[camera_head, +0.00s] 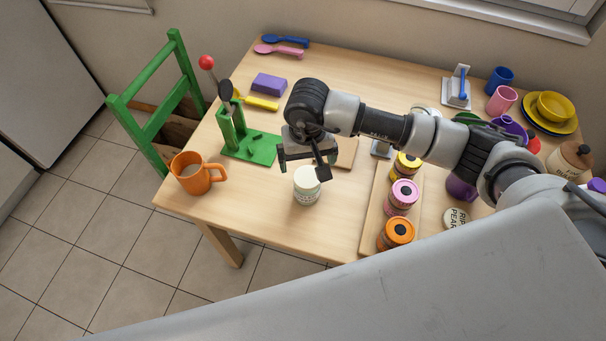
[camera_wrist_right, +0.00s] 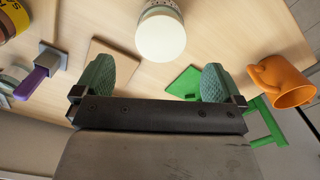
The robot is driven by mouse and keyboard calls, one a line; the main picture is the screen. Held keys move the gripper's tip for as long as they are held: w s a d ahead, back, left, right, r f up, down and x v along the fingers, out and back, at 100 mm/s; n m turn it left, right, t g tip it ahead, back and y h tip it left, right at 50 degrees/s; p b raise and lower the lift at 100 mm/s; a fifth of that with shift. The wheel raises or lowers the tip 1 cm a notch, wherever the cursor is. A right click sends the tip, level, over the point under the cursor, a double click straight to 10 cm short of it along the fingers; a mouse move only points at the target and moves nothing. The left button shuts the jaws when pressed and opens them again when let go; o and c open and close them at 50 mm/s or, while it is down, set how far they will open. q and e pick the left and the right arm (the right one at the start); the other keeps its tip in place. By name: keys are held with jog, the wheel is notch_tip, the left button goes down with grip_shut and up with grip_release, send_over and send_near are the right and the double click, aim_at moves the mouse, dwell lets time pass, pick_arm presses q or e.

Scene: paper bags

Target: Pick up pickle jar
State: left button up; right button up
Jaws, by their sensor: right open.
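A jar with a cream-white lid (camera_head: 306,186) stands upright on the table near its front edge, and its label is too small to read. It is the nearest jar to my right gripper (camera_head: 303,163), which hangs just behind and above it. In the right wrist view the same jar (camera_wrist_right: 161,38) is ahead of the open fingers of the right gripper (camera_wrist_right: 158,78), roughly centred between them and apart from both. The right gripper is empty. My left gripper is not in view.
An orange mug (camera_head: 193,173) stands to the left and a green stand (camera_head: 250,148) behind it. Several lidded jars, including a pink one (camera_head: 402,195) and an orange one (camera_head: 396,233), stand on a wooden board to the right. Bare table surrounds the cream-lidded jar.

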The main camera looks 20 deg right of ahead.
aim_at(307, 175)
jog(key=f, duration=0.1)
jog(key=s+f, duration=0.1)
jog(key=f, duration=0.1)
jog(key=shift+f, duration=0.1)
jog(key=shift+w+f+p, duration=0.1)
jog(key=shift+f+p, duration=0.2)
jog(key=shift+p, duration=0.05)
notch_tip(307, 175, down, 4)
jog(key=shift+f+p, duration=0.15)
jog(key=shift+p, duration=0.7)
jog(key=shift+w+f, duration=0.1)
jog(key=shift+f, duration=0.3)
jog(key=shift+c, duration=0.5)
jog(key=c, duration=1.1)
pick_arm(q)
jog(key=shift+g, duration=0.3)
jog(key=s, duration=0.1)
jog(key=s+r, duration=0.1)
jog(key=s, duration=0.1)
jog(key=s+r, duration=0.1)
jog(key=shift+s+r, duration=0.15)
pick_arm(e)
jog(key=shift+w, duration=0.1)
